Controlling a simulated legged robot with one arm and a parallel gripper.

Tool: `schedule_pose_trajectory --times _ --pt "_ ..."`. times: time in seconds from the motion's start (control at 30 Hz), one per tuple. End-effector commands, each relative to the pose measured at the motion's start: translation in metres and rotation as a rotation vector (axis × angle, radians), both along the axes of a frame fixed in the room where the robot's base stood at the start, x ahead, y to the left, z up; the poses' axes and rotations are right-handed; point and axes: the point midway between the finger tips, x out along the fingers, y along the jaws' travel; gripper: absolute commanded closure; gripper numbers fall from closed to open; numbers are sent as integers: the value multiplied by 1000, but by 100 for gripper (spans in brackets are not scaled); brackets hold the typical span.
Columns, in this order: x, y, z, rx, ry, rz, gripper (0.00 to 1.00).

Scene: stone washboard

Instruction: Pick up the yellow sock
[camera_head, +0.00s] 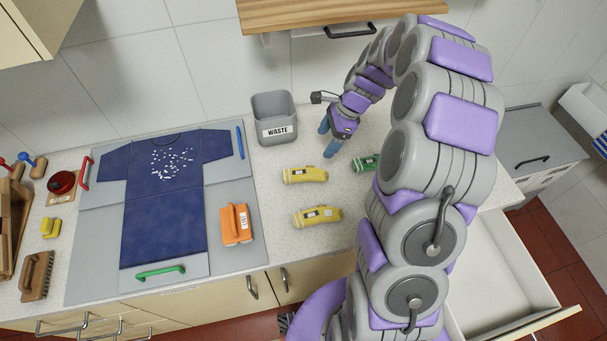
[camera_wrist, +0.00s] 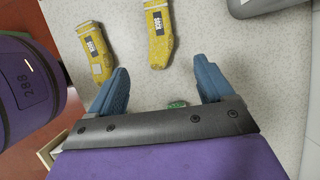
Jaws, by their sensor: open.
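Two yellow socks lie flat on the speckled counter. The upper one (camera_head: 305,175) is nearer the waste bin, and the lower one (camera_head: 317,216) is nearer the counter's front edge. In the wrist view one yellow sock (camera_wrist: 158,35) lies ahead between the fingers' lines, and the other (camera_wrist: 96,52) lies to the left, close to the left finger. A green sock (camera_head: 366,162) is partly hidden by my arm; a bit of green (camera_wrist: 178,104) shows between my fingers. My gripper (camera_head: 329,140) is open and empty, above the counter beyond the upper yellow sock, fingers pointing down.
A grey waste bin (camera_head: 274,119) stands left of my gripper. A board with a dark blue shirt (camera_head: 165,210) and an orange brush (camera_head: 236,224) lies left. An open drawer (camera_head: 500,285) is at right.

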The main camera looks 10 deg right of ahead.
Motion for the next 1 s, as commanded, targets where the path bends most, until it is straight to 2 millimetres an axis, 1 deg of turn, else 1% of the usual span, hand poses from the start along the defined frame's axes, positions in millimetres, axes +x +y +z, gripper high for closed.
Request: schedule_pose_trajectory --times 0.03,0.2,0.4,0.5,0.83,1.0 --pt "-1 5 -11 3 6 4 19" --pt "1 18 -43 2 5 4 19" --pt "2 33 -77 0 2 5 19" --pt "2 38 -90 2 5 5 19" --pt "4 45 -108 0 2 5 19" --pt "7 54 -130 0 2 6 19"
